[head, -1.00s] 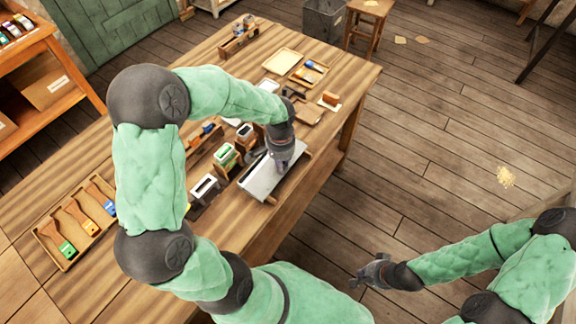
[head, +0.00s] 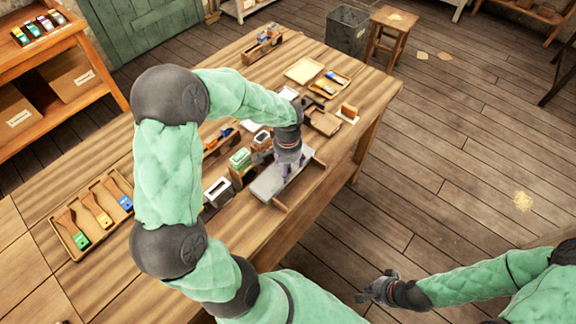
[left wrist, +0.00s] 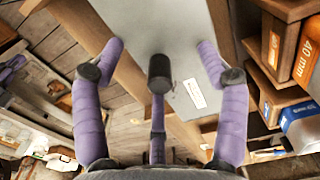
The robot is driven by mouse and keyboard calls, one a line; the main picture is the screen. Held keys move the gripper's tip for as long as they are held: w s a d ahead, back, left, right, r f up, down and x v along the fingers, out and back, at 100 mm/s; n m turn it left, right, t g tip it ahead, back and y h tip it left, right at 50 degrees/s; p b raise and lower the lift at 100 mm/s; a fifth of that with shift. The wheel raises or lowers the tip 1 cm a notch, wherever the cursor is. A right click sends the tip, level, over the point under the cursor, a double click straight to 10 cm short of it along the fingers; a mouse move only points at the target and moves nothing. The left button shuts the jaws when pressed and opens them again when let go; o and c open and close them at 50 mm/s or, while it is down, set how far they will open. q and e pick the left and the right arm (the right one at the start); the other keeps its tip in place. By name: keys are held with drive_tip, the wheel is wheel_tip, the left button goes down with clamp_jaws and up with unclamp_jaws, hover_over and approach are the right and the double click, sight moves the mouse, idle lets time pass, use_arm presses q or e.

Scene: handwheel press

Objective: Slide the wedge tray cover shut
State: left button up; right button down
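The wedge tray cover (head: 268,184) is a flat grey panel near the table's front edge. In the left wrist view the cover (left wrist: 160,22) is large, with a small white label on it. Wooden rail ends (head: 279,207) stick out past it. My left gripper (head: 285,168) is over the cover. Its purple fingers (left wrist: 160,62) are spread apart. A dark cylinder lies between them; I cannot tell whether it is a knob or part of a finger. Contact with the cover is unclear. My right gripper (head: 373,291) is away from the table, empty, with fingers apart.
Boxed blocks, one green-topped (head: 240,158) and one grey (head: 218,192), stand close left of the cover. Small trays (head: 304,71) lie farther back. Floor right of the table is open.

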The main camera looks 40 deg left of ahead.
use_arm(q)
drive_tip(key=shift+r, duration=0.1)
wheel_tip(320, 180, up, 8)
drive_tip(key=p, duration=0.6)
idle(0.5)
